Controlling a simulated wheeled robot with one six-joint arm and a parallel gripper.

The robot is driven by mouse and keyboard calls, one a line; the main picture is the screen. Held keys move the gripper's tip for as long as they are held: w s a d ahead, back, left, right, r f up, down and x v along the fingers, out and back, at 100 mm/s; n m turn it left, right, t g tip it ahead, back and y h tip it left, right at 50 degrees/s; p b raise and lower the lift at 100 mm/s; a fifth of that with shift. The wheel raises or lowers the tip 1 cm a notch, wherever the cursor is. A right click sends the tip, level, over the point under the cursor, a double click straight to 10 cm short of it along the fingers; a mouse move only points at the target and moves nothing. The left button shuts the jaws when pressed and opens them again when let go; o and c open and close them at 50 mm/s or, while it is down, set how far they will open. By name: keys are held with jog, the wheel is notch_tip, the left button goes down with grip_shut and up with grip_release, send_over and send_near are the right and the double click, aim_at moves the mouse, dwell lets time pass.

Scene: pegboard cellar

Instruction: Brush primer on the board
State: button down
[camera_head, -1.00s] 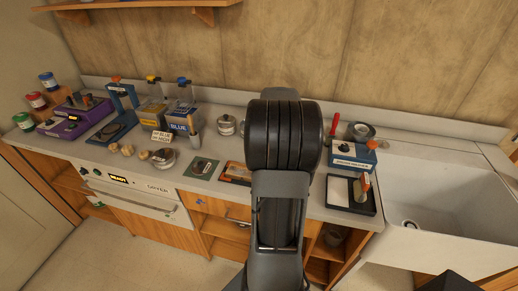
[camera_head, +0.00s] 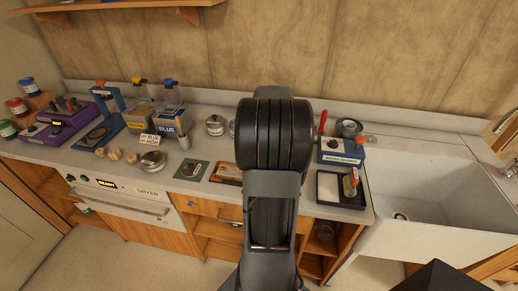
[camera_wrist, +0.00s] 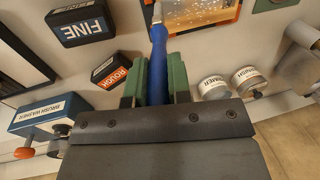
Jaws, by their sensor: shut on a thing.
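My gripper (camera_wrist: 157,78) has green fingers and is shut on the blue handle of a brush (camera_wrist: 158,45). The brush points to the top of the wrist view, with its metal part near the top edge and its tip out of frame. A speckled orange-brown board (camera_wrist: 205,14) lies just beyond the fingers. In the head view the board (camera_head: 227,174) lies on the counter, partly behind my arm, which hides my gripper. The primer can (camera_wrist: 213,87) stands right of the fingers in the wrist view, beside a can labelled FINISH (camera_wrist: 248,78).
A blue brush washer (camera_head: 342,151) stands by the sink (camera_head: 425,185), behind a dark tray (camera_head: 367,199). Blocks marked FINE (camera_wrist: 82,25) and ROUGH (camera_wrist: 111,72) lie left of the brush in the wrist view. Bottles, including a BLUE one (camera_head: 168,125), stand at the counter's back left.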

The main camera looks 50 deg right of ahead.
jog(key=shift+r, duration=0.2)
jog(key=shift+w+d, duration=0.1)
jog(key=shift+d, duration=0.05)
jog(key=shift+w+d+f+p, duration=0.1)
jog(key=shift+w+p, duration=0.3)
jog(key=shift+w, duration=0.3)
jog(key=shift+f, duration=0.3)
dwell(0.3)
jog(key=shift+w, duration=0.1)
